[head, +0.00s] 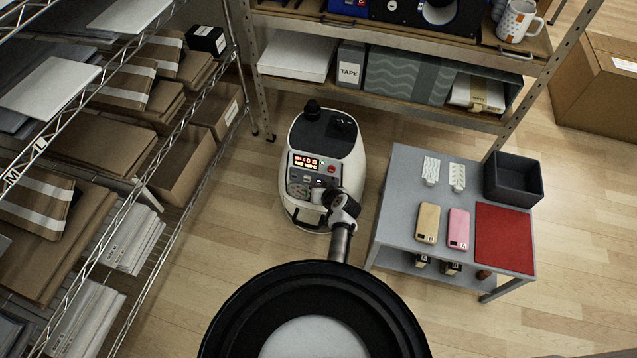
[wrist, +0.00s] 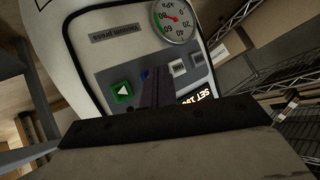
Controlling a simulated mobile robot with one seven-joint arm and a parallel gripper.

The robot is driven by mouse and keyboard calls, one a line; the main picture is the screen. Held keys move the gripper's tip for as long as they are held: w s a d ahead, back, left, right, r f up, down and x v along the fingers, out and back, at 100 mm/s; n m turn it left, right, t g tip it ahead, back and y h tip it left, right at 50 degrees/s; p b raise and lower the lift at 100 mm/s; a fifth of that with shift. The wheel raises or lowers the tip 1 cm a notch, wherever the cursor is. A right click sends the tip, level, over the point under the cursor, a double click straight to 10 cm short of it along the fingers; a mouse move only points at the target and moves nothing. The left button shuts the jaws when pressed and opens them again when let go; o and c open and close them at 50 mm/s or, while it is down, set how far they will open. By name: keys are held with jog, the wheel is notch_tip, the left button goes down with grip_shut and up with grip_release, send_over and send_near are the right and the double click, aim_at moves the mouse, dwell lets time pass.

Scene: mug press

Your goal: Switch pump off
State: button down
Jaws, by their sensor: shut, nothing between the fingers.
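The vacuum press pump (head: 345,130) is a white and black unit standing on the floor in the middle of the head view. Its front panel has a lit display, a red button (head: 331,169) and small controls. In the wrist view the panel (wrist: 110,75) appears tilted, with a green triangle button (wrist: 123,92), small grey switches (wrist: 178,68), a round gauge (wrist: 174,20) and part of the lit display (wrist: 198,98). My gripper (wrist: 153,82) is shut and empty, close in front of the panel between the green button and the grey switches. It hides part of the panel; contact cannot be told.
A grey table (head: 398,190) with two phones, a red mat (head: 505,225) and a dark bin (head: 513,178) stands to the right. A wire rack (head: 190,130) with boxes is on the left. A loaded shelf (head: 400,100) is behind the pump.

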jog(key=shift+w+d+f+b, duration=0.1)
jog(key=shift+w+d+b, duration=0.05)
jog(key=shift+w+b, duration=0.2)
jog(key=shift+s, duration=0.15)
dwell(0.3)
jog(key=shift+s+a+r+p, duration=0.15)
jog(key=shift+s+p, duration=0.15)
jog(key=shift+s, duration=0.1)
jog(key=shift+s+a+r+p, duration=0.1)
jog(key=shift+s+a+p, duration=0.05)
jog(key=shift+s+p, duration=0.2)
jog(key=s+a+r+p, duration=0.1)
jog(key=s+p, duration=0.2)
jog(key=s, duration=0.2)
jog(key=shift+s+a+r, duration=0.15)
jog(key=shift+s+a, duration=0.2)
jog(key=shift+a, duration=0.05)
